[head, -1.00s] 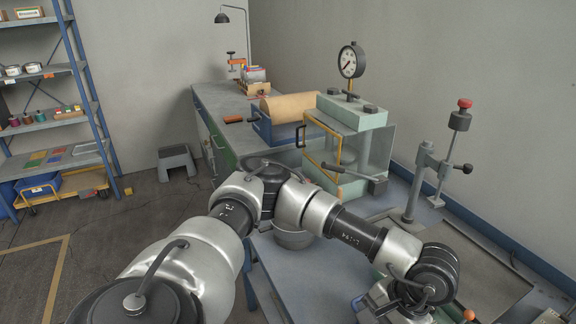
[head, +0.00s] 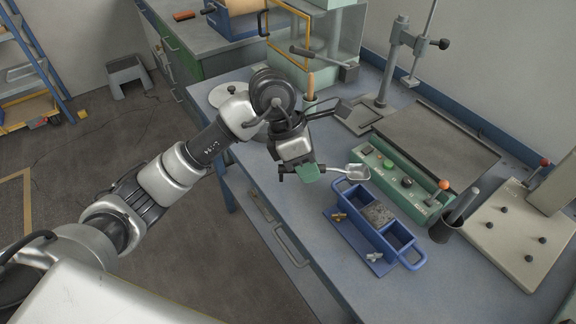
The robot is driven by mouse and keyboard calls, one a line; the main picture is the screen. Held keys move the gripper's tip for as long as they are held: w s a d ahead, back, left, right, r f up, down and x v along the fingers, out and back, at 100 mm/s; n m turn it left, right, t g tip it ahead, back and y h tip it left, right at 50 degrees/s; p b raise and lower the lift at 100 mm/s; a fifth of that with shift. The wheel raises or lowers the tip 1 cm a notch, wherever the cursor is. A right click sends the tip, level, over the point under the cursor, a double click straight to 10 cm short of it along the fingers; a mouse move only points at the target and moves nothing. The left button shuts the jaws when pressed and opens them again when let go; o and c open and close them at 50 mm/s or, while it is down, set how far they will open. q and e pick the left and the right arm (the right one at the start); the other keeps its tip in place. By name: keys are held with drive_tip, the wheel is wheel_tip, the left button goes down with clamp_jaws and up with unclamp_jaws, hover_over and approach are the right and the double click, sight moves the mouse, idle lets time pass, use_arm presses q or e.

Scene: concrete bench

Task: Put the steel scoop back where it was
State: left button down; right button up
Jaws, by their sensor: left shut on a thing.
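The steel scoop (head: 350,171) is held in the air near the front middle of the bench, with its bowl pointing right. My left gripper (head: 305,173) is shut on its handle end, where a green part shows; the grip itself is partly hidden. The bowl appears above the back left end of a blue tote (head: 345,228), just left of the green control box. I cannot tell how high it is. The tote has a handle at each end and several compartments; the middle one holds grey material (head: 379,213). My right gripper is out of view.
A green control box (head: 381,173) with buttons and an orange-knobbed lever stands behind the tote. A dark cup (head: 447,229) with tools in it is to the right, beside a beige base plate (head: 515,235). Small metal pieces lie on the tote's front ledge.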

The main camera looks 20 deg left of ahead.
use_arm(q)
drive_tip(key=w+a+f+n+t, duration=0.1)
drive_tip(key=w+a+f+n, duration=0.1)
drive_tip(key=w+a, duration=0.1)
drive_tip(key=w+a+f+n+t, duration=0.1)
drive_tip(key=w+a+f+n, duration=0.1)
drive_tip(key=w+a+f, duration=0.1)
drive_tip(key=w+a+f+n+t, duration=0.1)
drive_tip(key=w+a+f+n, duration=0.1)
drive_tip(key=w+a, duration=0.1)
drive_tip(key=shift+w+a+f+n, duration=0.15)
drive_tip(key=shift+w+a+f, duration=0.05)
drive_tip(key=shift+w, duration=0.2)
drive_tip(key=shift+w+a+f+n, duration=0.15)
drive_tip(key=shift+w+a, duration=0.05)
drive_tip(key=shift+w, duration=0.15)
wheel_tip(320, 180, down, 4)
drive_tip(key=shift+r+p, duration=0.15)
drive_tip(key=shift+p, duration=0.25)
drive_tip(key=shift+f, duration=0.2)
drive_tip(key=shift+f, duration=0.1)
drive_tip(key=c, duration=1.1)
unclamp_jaws()
drive_tip(key=shift+o, duration=0.2)
